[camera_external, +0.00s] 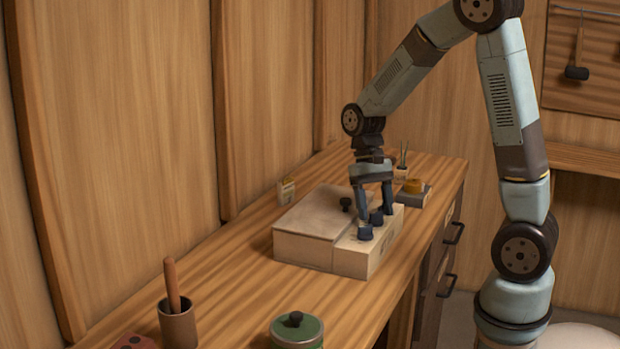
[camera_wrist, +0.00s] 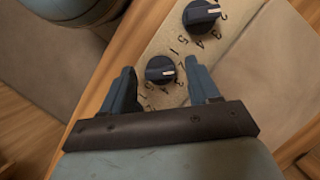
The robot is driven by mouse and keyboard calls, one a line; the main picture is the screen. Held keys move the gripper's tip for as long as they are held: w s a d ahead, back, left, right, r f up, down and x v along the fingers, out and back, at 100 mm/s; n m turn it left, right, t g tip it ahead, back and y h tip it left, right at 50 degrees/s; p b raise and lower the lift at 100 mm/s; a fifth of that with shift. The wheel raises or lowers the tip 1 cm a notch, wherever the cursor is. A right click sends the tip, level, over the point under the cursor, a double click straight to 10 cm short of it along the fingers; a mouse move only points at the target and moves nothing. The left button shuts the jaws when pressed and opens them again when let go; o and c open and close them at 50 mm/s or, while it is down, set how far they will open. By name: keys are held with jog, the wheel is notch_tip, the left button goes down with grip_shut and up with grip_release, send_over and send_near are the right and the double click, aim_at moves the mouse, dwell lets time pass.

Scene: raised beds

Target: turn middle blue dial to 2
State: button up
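A pale box (camera_external: 306,247) on the bench carries dark blue dials along its front strip. My gripper (camera_external: 376,212) points down over this strip, with one dial (camera_external: 376,217) between its fingers. In the wrist view, my gripper (camera_wrist: 160,80) is open, with a finger on either side of a round blue dial (camera_wrist: 159,70) and small gaps showing. Its white mark points right, roughly toward the 2, partly hidden by the right finger. A second blue dial (camera_wrist: 201,14) is farther up, its mark also pointing right near its own 2. Any third dial is hidden or hard to make out.
A brown cup (camera_external: 178,326) with a wooden handle and a green lidded jar (camera_external: 297,331) are nearer the camera.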

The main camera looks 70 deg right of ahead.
jog(key=v, duration=1.4)
dwell(0.4)
jog(key=s+a+r+n+t+h, duration=0.1)
jog(key=s+a+r+n+t, duration=0.2)
jog(key=s+a, duration=0.3)
jog(key=s+a+r+n+t+h, duration=0.2)
jog(key=s+a+n+t, duration=0.3)
jog(key=s, duration=0.6)
jog(key=shift+s+a+r+n+t, duration=0.4)
jog(key=shift+a+n, duration=0.1)
jog(key=shift+a, duration=0.1)
jog(key=shift+r, duration=0.35)
